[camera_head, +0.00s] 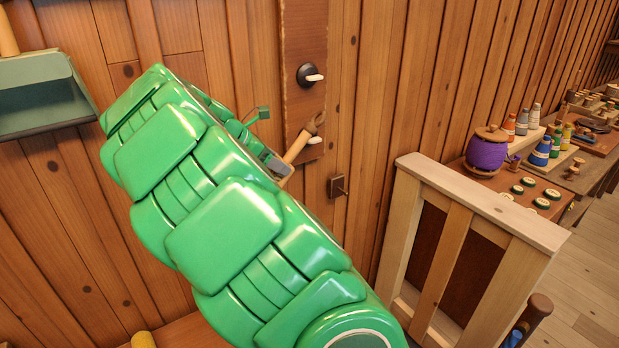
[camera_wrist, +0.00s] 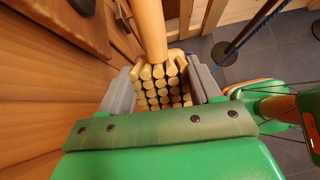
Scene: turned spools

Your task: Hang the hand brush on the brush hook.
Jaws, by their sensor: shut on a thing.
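The hand brush has a tan wooden handle (camera_head: 298,148) with a dark loop at its upper end. In the wrist view its pale bristle tufts (camera_wrist: 160,88) sit between the grey fingers of my gripper (camera_wrist: 162,90). My gripper (camera_head: 277,166) is shut on the brush, mostly hidden by my green arm in the head view. On a wall board, an upper hook (camera_head: 308,76) has a black round base and a pale peg. A lower pale peg (camera_head: 316,140) shows right beside the handle's loop end. I cannot tell whether the loop touches it, nor which is the brush hook.
A small dark square wall fitting with a knob (camera_head: 338,187) is below right of the handle. A green dustpan (camera_head: 40,95) hangs at left.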

